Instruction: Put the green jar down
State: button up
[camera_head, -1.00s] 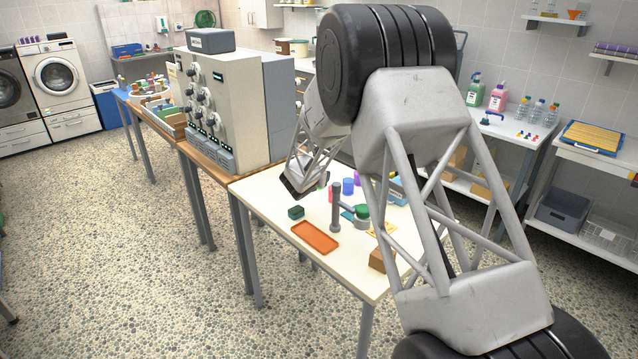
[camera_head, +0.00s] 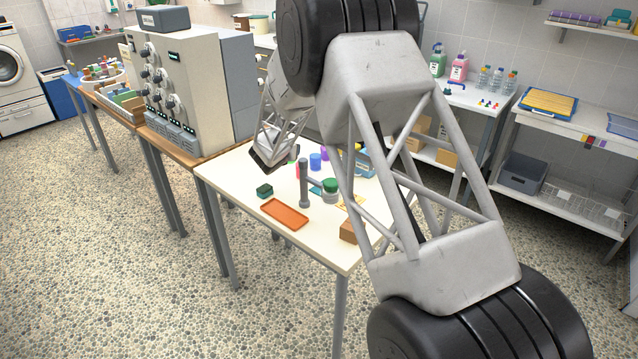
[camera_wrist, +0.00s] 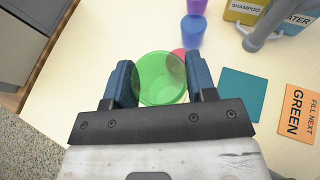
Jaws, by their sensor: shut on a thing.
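The green jar (camera_wrist: 160,78) is translucent and sits between the two blue fingers of my gripper (camera_wrist: 162,84) in the wrist view. The fingers are shut on its sides. I cannot tell whether the jar's base touches the table. A teal square (camera_wrist: 242,92) lies right of the jar, and an orange card reading "FILL NEXT GREEN" (camera_wrist: 298,112) lies farther right.
A blue cup (camera_wrist: 192,30), a purple cup (camera_wrist: 196,6) and a pink item (camera_wrist: 178,53) stand behind the jar. A grey post (camera_head: 304,183), an orange tray (camera_head: 285,213), a dark green block (camera_head: 265,190) and a brown box (camera_head: 348,230) are on the table. A grey cabinet (camera_head: 195,90) stands left.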

jog(key=shift+s+d+r+n+y, duration=0.95)
jog(key=shift+s+d+r, duration=1.1)
jog(key=shift+d+r, duration=3.8)
jog(key=s+d+n+t+y, duration=0.1)
jog(key=s+d+n+y, duration=0.1)
jog(key=s+d, duration=0.6)
jog(key=shift+s+d+r+y, duration=0.2)
jog(key=shift+d+r+y, duration=0.2)
jog(key=shift+d, duration=0.2)
jog(key=shift+w+a+f+n+y, duration=0.25)
jog(key=shift+w+f+n+y, duration=0.05)
jog(key=shift+f+n+y, duration=0.1)
